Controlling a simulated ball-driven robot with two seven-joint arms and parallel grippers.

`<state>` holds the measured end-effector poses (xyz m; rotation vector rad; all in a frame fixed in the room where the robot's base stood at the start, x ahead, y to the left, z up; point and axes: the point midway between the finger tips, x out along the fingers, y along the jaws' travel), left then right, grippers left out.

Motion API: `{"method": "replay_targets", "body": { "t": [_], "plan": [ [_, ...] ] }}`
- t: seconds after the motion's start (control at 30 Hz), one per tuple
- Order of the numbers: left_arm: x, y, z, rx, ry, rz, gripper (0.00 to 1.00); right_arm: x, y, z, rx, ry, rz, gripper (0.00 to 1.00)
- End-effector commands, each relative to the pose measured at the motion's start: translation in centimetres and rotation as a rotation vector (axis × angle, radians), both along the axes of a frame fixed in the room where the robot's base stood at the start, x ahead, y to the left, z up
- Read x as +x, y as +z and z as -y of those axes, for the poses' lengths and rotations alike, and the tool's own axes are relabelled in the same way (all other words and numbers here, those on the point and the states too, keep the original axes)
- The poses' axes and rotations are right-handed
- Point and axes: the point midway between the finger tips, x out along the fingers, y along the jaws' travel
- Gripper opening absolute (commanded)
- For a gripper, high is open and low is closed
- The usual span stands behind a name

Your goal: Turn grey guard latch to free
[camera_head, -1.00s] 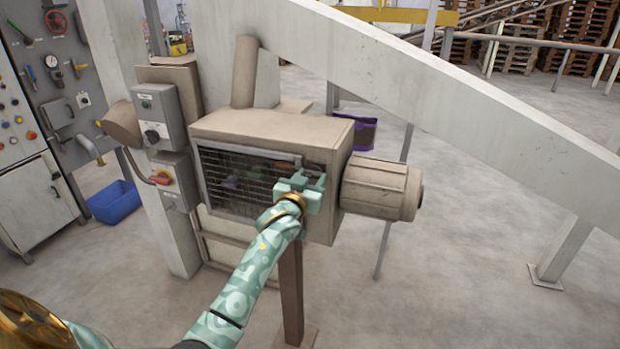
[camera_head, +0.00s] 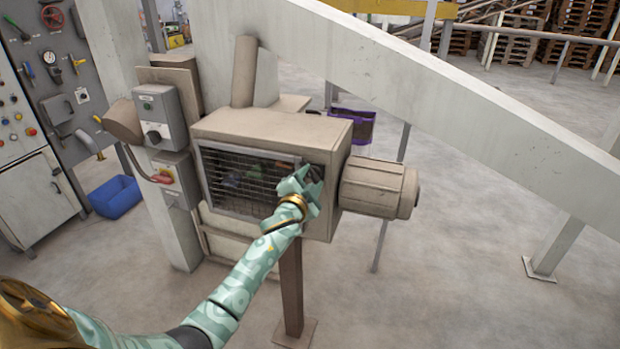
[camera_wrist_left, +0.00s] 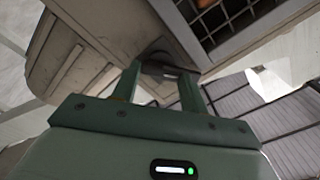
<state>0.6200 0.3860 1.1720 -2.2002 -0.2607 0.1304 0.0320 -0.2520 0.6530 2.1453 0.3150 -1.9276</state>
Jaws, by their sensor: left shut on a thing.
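My left gripper (camera_head: 314,180) is at the right edge of the machine's mesh guard (camera_head: 240,180), on the front of the beige box. It is shut on the grey guard latch, which the hand mostly hides in the head view. In the left wrist view, the latch (camera_wrist_left: 165,71) shows as a dark grey piece between the two fingers of the gripper (camera_wrist_left: 160,80). The guard lies flat against the box front. My right gripper is not in view.
A motor (camera_head: 378,188) sticks out right of the box (camera_head: 270,127). A blue bin (camera_head: 115,197) stands on the floor. The floor at right is mostly open.

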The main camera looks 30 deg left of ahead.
Motion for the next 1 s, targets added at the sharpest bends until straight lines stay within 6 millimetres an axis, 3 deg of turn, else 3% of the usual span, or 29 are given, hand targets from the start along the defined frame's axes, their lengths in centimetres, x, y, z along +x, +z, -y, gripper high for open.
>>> {"method": "replay_targets", "body": {
  "t": [0.5,1.0],
  "plan": [
    [-0.02,-0.24,0.06,0.44,0.0,-0.108,0.21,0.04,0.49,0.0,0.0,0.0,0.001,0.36],
    [-0.02,-0.37,0.1,0.629,-0.001,-0.154,0.21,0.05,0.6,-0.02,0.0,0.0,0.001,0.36]
  ]
}}
